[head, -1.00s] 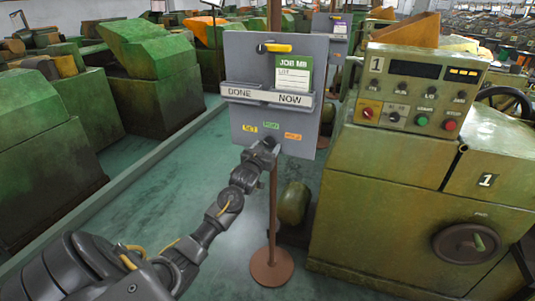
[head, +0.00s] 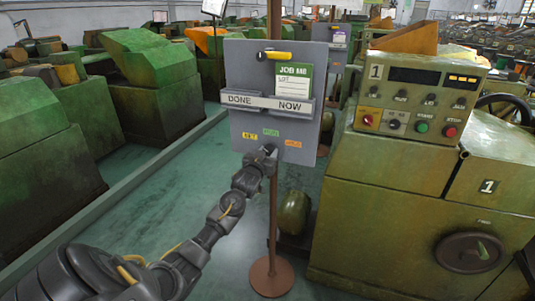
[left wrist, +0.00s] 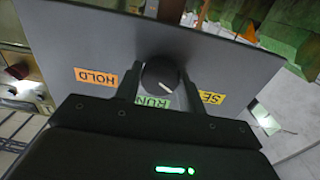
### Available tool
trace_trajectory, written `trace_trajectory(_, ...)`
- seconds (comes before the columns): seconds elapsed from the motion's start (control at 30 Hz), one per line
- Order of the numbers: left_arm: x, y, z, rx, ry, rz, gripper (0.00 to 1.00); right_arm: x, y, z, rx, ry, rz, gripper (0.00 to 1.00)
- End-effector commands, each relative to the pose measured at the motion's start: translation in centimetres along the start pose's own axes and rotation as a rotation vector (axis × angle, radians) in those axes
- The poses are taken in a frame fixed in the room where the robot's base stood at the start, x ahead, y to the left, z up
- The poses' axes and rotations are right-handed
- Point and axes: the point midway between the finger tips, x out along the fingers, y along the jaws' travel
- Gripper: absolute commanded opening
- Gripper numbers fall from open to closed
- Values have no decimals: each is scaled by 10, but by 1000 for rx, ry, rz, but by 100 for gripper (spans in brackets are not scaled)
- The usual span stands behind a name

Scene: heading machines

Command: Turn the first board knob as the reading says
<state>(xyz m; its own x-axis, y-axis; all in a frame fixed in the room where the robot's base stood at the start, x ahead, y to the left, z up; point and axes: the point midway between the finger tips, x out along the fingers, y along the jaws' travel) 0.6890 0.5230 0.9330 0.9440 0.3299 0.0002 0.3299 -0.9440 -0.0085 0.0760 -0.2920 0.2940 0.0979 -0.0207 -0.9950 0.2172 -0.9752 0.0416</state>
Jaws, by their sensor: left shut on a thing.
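The grey board (head: 240,75) stands on a brown post, with a yellow SET label (head: 249,136), a green RUN label (head: 271,132) and an orange HOLD label (head: 293,144). My left gripper (head: 269,150) is at the board's lower part and hides the knob in the head view. In the left wrist view, the round dark knob (left wrist: 160,74) sits between the two fingers of the shut left gripper (left wrist: 158,90). Its white mark points down-right there, roughly between RUN (left wrist: 152,102) and SET (left wrist: 211,97); HOLD (left wrist: 97,77) is at the left. My right gripper is not in view.
A white-green job card (head: 292,82) reading JOB M8 stands in the NOW pocket; a yellow-handled piece (head: 278,55) is above. Green machine 1 (head: 390,200) with its control panel stands close on the right. Green floor is free at left.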

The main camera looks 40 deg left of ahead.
Motion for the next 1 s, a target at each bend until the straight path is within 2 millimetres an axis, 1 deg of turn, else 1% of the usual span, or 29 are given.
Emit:
trace_trajectory(0.23,0,0,-1,92,-1,2,17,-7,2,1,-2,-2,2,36)
trace_trajectory(0.47,0,0,-1,276,-3,2,17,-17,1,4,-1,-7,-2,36)
trace_trajectory(0.67,0,-1,-2,466,-2,2,17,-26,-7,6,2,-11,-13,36)
trace_trajectory(0.9,0,-1,-2,695,-1,1,17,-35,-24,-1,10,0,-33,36)
trace_trajectory(1.0,0,-1,-2,792,-1,2,17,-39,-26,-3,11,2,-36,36)
